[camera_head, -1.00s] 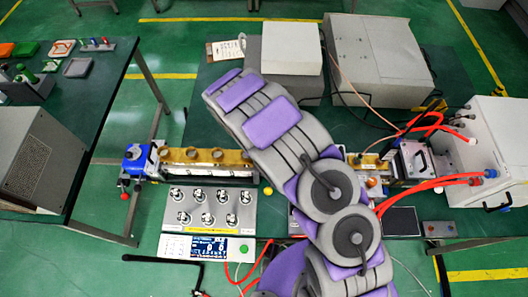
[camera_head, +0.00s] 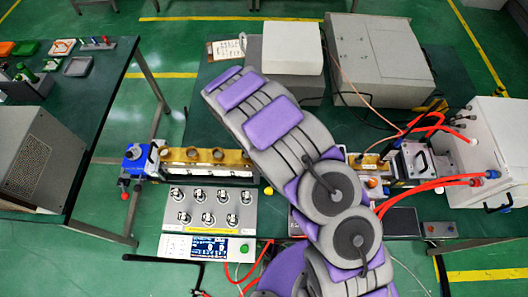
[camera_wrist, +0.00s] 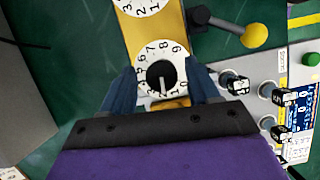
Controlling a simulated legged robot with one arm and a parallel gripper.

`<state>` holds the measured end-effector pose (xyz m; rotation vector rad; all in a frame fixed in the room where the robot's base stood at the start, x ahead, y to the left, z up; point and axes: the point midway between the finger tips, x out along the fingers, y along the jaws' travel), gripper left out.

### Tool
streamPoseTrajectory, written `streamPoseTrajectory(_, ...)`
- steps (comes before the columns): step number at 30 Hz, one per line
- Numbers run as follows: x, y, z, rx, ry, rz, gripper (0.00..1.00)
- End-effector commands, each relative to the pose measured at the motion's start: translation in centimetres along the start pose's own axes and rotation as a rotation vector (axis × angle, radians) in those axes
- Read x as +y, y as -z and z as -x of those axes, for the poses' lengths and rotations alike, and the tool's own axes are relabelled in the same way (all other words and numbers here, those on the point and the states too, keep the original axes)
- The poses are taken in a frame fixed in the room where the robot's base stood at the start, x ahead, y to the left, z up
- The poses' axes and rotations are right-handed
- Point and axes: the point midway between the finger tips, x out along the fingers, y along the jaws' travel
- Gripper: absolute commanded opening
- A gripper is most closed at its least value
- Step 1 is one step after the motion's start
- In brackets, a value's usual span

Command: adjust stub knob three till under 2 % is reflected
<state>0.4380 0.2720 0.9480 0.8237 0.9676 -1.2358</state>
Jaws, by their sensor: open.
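In the wrist view, a white numbered dial knob (camera_wrist: 160,76) sits on the gold waveguide (camera_wrist: 153,38). My gripper (camera_wrist: 162,80) is open, with its two dark blue fingers on either side of this dial; whether they touch it I cannot tell. A second numbered dial (camera_wrist: 141,4) is cut by the top edge. In the head view, brass stub knobs (camera_head: 192,154) stand on the waveguide left of my arm, which hides the gripper. Which number the dial bears among the stubs is unclear. The meter display (camera_head: 209,247) is too small to read.
A panel of several switches (camera_head: 209,209) lies in front of the waveguide. A yellow ball knob (camera_wrist: 254,36) stands right of the dials in the wrist view. A blue unit (camera_head: 138,159) is at the waveguide's left end. Red hoses (camera_head: 425,188) run at the right.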

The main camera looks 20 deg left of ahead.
Motion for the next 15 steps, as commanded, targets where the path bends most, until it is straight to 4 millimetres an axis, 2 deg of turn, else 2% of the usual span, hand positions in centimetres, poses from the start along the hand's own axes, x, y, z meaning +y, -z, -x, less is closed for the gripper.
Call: streamPoseTrajectory(15,0.2,0.3,11.2,0.003,-0.006,0.000,0.60)
